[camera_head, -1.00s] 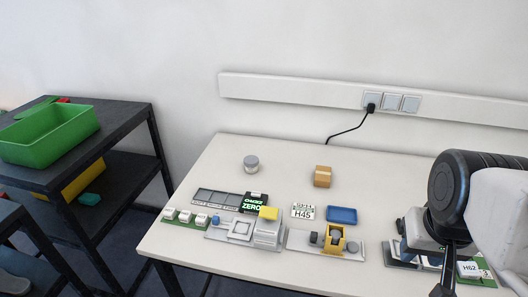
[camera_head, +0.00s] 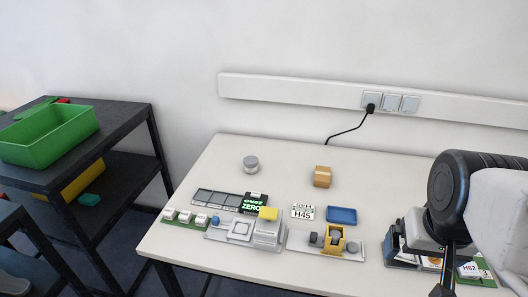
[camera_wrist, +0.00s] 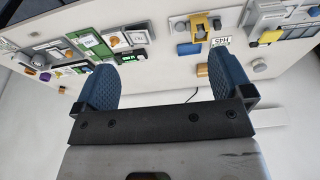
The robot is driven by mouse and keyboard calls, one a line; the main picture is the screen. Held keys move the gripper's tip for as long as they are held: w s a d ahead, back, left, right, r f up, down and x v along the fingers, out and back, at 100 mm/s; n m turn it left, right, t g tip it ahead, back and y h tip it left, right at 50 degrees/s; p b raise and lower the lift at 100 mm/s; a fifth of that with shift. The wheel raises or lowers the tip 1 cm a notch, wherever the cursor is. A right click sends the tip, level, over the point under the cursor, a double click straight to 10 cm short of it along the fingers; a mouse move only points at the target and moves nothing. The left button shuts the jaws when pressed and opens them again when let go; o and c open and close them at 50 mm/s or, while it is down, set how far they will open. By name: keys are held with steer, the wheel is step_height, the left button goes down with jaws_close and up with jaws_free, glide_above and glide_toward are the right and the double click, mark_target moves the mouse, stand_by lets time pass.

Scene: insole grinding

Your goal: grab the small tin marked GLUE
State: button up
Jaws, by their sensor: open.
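A small round grey tin (camera_head: 251,163) stands upright near the back left of the white table. Its lettering is too small to read in either view. It also shows in the wrist view (camera_wrist: 260,66), to the right of my gripper's fingers. My gripper (camera_wrist: 165,78) has two blue ribbed fingers spread wide with nothing between them. It is over the right part of the table, well apart from the tin. In the head view my own arm hides most of the gripper.
A cardboard box (camera_head: 322,176) stands right of the tin. A blue tray (camera_head: 342,215), an H45 card (camera_head: 302,212) and several devices line the table's front. More items, with an H62 card (camera_head: 468,269), lie under my arm. The table around the tin is clear.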

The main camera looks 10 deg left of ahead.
steer(key=w+a+f+m+g+y, duration=0.1)
steer(key=w+a+f+m+y, duration=0.15)
steer(key=w+a, duration=0.6)
steer(key=w+a+f+m+y, duration=0.1)
steer(key=w+a+m+y, duration=0.3)
steer(key=w, duration=0.8)
steer(key=w+a+f+m+g+y, duration=0.1)
steer(key=w+a+f+m+y, duration=0.15)
steer(key=w+a, duration=0.65)
steer(key=w+a+f+m+t+y, duration=0.1)
steer(key=w+a+f+m, duration=0.25)
steer(key=w, duration=0.35)
steer(key=w+a+f+m+y, duration=0.1)
steer(key=w+a+f+m, duration=0.1)
steer(key=w+a+f, duration=0.3)
steer(key=m+t+y, duration=0.2)
steer(key=m+t, duration=0.1)
steer(key=m, duration=0.4)
glide_toward(251, 165)
steer(key=w, duration=0.1)
steer(key=w+a+f, duration=0.1)
steer(key=w, duration=0.1)
steer(key=w+a, duration=0.1)
steer(key=shift+w+a+f, duration=0.1)
steer(key=shift+w+f, duration=0.05)
steer(key=shift+f, duration=0.1)
steer(key=shift+x, duration=1.3)
